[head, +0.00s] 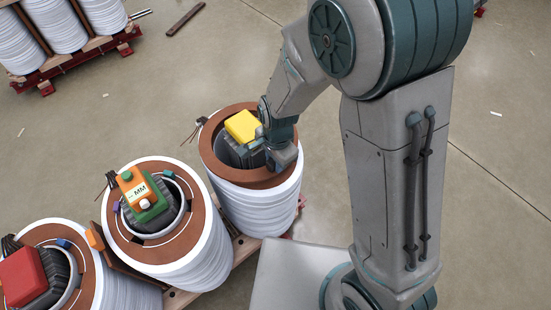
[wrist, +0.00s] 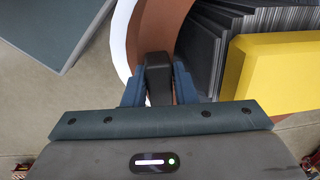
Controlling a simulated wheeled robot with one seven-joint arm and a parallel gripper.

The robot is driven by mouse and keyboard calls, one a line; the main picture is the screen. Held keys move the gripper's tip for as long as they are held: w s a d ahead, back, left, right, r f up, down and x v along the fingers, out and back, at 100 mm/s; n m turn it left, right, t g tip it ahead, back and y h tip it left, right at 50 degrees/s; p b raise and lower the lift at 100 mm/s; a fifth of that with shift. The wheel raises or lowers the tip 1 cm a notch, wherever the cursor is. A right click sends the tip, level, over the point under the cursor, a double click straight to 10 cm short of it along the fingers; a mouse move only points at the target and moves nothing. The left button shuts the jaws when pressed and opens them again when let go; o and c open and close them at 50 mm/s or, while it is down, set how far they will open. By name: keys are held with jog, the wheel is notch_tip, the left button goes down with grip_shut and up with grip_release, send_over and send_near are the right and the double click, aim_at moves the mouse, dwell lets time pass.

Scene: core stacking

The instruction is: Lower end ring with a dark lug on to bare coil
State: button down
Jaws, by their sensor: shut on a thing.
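A brown end ring (head: 222,166) is at the top of the right-hand coil (head: 262,207), whose side is white and layered. My gripper (head: 282,157) is at the ring's right inner side in the head view. In the wrist view my gripper (wrist: 158,88) is shut on the dark lug (wrist: 157,68), with the brown ring (wrist: 158,25) just beyond it. The ring encircles a dark laminated core (wrist: 203,45) with a yellow block (head: 242,126) on top. I cannot tell whether the ring touches the coil or hangs slightly above it.
A middle coil (head: 190,258) with an orange and green block stands close by on the same pallet (head: 240,248). Another coil with a red block (head: 22,275) is at lower left. More white coils (head: 62,22) stand at upper left. The floor behind is mostly clear.

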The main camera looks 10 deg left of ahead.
jog(key=shift+f+b, duration=0.7)
jog(key=shift+f, duration=0.4)
jog(key=c, duration=1.1)
grip_release()
notch_tip(320, 180, up, 14)
jog(key=p, duration=0.3)
jog(key=shift+s+d+p, duration=0.3)
jog(key=shift+s+d, duration=0.05)
jog(key=s+d+r+n+t+p, duration=0.1)
jog(key=s+d+r+n+p, duration=0.2)
jog(key=d+r+p, duration=0.4)
jog(key=s+d+r+n+t+p, duration=0.1)
jog(key=s+d+r+n+p, duration=0.2)
jog(key=d+r, duration=1.2)
jog(key=r+n+p, duration=0.1)
jog(key=r+p, duration=0.1)
jog(key=p, duration=0.1)
jog(key=shift+s+n+h+p, duration=0.3)
jog(key=shift+s+n+p, duration=0.05)
jog(key=shift+n, duration=0.05)
